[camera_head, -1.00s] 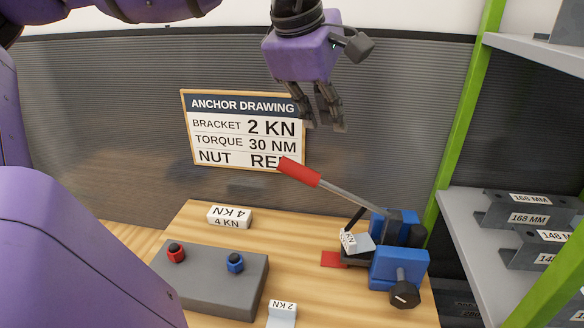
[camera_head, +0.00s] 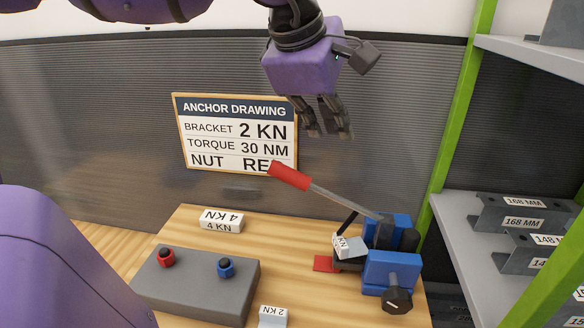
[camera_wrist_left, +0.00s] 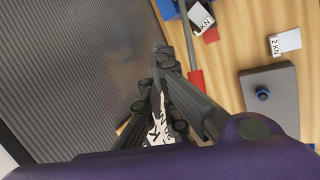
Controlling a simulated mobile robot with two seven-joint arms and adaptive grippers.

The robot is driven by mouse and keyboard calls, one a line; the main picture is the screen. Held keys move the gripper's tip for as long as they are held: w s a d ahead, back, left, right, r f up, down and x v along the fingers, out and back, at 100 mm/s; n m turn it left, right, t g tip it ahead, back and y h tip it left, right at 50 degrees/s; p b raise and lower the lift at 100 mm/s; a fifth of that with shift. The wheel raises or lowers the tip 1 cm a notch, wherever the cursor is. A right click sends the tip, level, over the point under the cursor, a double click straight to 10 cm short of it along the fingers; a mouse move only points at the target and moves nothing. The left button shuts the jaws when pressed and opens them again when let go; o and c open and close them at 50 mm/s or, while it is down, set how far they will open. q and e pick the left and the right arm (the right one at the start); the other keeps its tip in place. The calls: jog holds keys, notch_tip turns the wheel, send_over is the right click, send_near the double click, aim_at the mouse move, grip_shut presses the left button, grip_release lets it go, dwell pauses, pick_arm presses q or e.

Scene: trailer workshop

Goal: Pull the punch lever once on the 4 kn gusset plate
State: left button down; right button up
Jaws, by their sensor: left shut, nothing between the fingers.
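The blue punch (camera_head: 392,268) stands at the right of the wooden bench. Its lever (camera_head: 345,204) slants up to the left and ends in a red handle (camera_head: 289,176). A pale plate (camera_head: 350,246) sits in the punch; its label reads KN, the number hard to make out. My left gripper (camera_head: 328,133) is shut and empty, pointing down, above and right of the red handle in the picture, apart from it. In the left wrist view the red handle (camera_wrist_left: 196,83) lies to the right of the shut fingers (camera_wrist_left: 160,52). My right gripper is not in view.
A 4 KN block (camera_head: 221,221) lies at the back of the bench, a 2 KN piece (camera_head: 272,316) at the front. A grey box (camera_head: 195,286) carries a red and a blue knob. A sign (camera_head: 236,134) hangs behind. A shelf (camera_head: 455,245) with a green post stands at right.

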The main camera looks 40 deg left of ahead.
aim_at(308, 184)
pick_arm(q)
jog(key=f, duration=0.1)
jog(key=a+f+p, duration=0.1)
jog(key=f, duration=0.1)
jog(key=s+a+f+p, duration=0.1)
jog(key=f, duration=0.1)
jog(key=shift+s+f, duration=0.1)
jog(key=shift+f, duration=0.25)
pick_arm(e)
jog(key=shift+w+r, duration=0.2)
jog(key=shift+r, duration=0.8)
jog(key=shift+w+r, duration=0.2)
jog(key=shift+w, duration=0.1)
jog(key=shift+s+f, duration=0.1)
pick_arm(q)
jog(key=shift+s+a+f+p, duration=0.15)
jog(key=shift+f+p, duration=0.05)
jog(key=shift+p, duration=0.1)
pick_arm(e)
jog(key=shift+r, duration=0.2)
pick_arm(q)
jog(key=shift+f, duration=0.2)
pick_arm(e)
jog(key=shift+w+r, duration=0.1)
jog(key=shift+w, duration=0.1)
pick_arm(q)
jog(key=shift+a+f, duration=0.15)
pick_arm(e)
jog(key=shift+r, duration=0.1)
